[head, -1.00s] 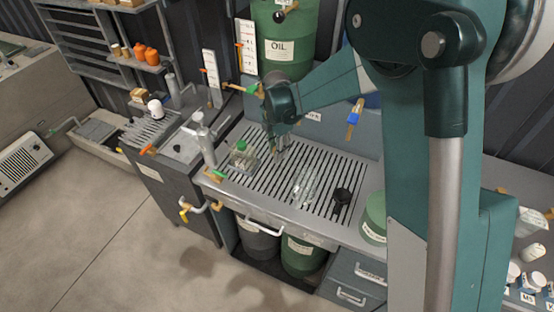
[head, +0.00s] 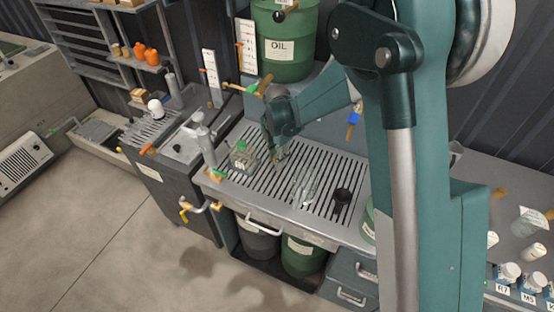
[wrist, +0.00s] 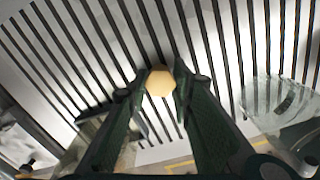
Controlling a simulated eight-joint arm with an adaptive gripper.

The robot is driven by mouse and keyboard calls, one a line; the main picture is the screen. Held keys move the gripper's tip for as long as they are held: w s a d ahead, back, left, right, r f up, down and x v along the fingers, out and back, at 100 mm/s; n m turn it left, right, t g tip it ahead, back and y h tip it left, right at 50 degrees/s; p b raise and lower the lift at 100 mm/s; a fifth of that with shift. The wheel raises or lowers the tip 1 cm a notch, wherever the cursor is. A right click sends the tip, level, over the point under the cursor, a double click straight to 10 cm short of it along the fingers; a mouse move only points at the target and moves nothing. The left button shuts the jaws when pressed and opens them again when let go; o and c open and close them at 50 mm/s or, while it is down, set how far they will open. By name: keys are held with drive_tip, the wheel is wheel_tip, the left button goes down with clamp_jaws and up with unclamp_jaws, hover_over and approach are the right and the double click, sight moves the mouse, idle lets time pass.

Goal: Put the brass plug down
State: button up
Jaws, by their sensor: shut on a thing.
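My gripper (head: 280,158) is over the slatted grate (head: 262,196) of the bench, pointing down. In the wrist view, my gripper (wrist: 160,92) is shut on the brass plug (wrist: 160,82), a pale yellow, six-sided piece between the fingertips. The plug is too small to make out in the head view. The grate's slats (wrist: 222,60) lie beneath it in the wrist view. I cannot tell whether the plug touches them.
A glass container with a green cap (head: 242,157) stands left of my gripper. A clear glass vessel (head: 305,187) and a black knob-like piece (head: 342,196) are to the right. Bare grate lies between them. A green oil drum (head: 285,48) stands behind.

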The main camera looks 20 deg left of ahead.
drive_tip(key=shift+w+f, duration=0.1)
drive_tip(key=shift+f, duration=0.2)
drive_tip(key=o, duration=0.9)
drive_tip(key=shift+r, duration=0.2)
wheel_tip(320, 180, up, 12)
idle(0.4)
drive_tip(key=shift+o, duration=0.6)
